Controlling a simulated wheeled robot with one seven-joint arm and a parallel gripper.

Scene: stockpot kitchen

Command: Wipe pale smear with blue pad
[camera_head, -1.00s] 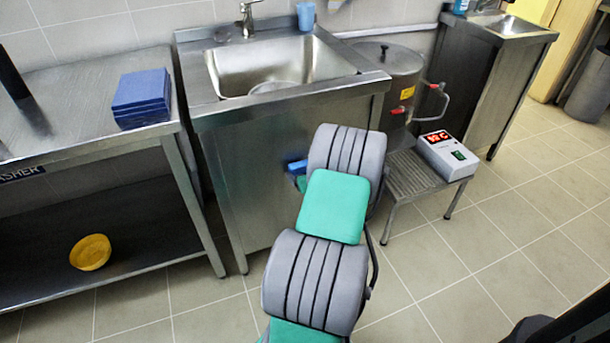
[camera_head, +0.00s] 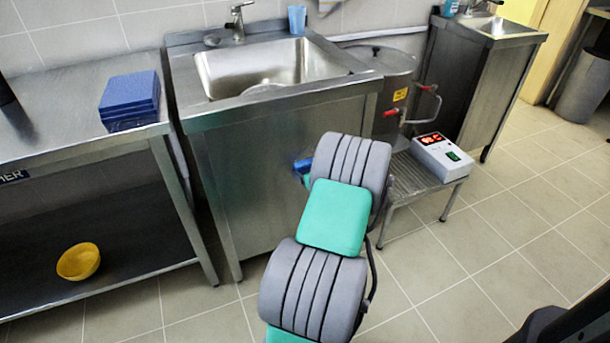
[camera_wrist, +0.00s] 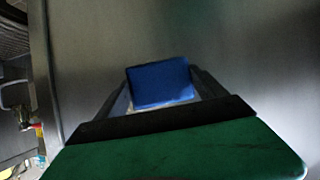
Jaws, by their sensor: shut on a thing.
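A blue pad (camera_wrist: 161,83) is held between the fingers of my gripper (camera_wrist: 163,92) in the wrist view. In the head view a small part of the blue pad (camera_head: 303,165) shows beside my arm, close to the front panel of the steel sink cabinet (camera_head: 255,175). Most of my gripper is hidden behind my arm there. I cannot tell whether the pad touches the panel. The pale smear is not distinguishable in either view; the panel shows only dull metal sheen in the wrist view.
A pot (camera_head: 385,75) and a low stand (camera_head: 402,180) with a display box (camera_head: 440,153) are at right. Floor in front is clear.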

